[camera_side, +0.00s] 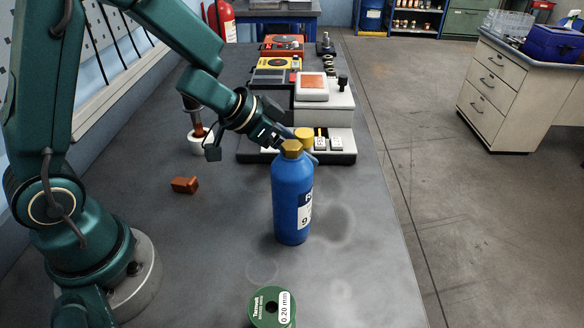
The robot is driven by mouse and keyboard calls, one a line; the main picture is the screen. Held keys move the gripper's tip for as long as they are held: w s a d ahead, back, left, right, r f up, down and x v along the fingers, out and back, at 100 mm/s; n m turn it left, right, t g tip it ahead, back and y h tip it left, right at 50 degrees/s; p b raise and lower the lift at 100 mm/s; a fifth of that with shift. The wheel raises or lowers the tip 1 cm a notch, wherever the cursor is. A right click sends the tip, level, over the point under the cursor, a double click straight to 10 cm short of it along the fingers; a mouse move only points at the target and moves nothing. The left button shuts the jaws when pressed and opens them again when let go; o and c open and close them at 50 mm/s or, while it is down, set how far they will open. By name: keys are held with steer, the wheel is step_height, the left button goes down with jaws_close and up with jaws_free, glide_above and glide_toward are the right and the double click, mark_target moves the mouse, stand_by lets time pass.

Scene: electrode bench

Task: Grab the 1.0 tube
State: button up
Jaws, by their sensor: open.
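I cannot read a 1.0 label on anything here, so I cannot tell which thing is the 1.0 tube. Small white labelled pieces (321,143) sit in a dark tray (255,157), their print too small to read. A yellow round top (303,132) shows beside them. My gripper (287,139) is open and reaches from the left toward this tray. Its fingertips are partly hidden by the brass-coloured cap of a blue bottle (291,200), which stands upright in front. I cannot tell whether anything is between the jaws.
A green wire spool (271,308) marked 0.20 mm is at the front. A brown block (185,185) and a white holder (200,143) are on the left. A grey instrument (325,97) and yellow and red boxes stand behind the tray. The bench front is mostly clear.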

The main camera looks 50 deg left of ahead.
steer(key=shift+x, duration=2.55)
jaws_close()
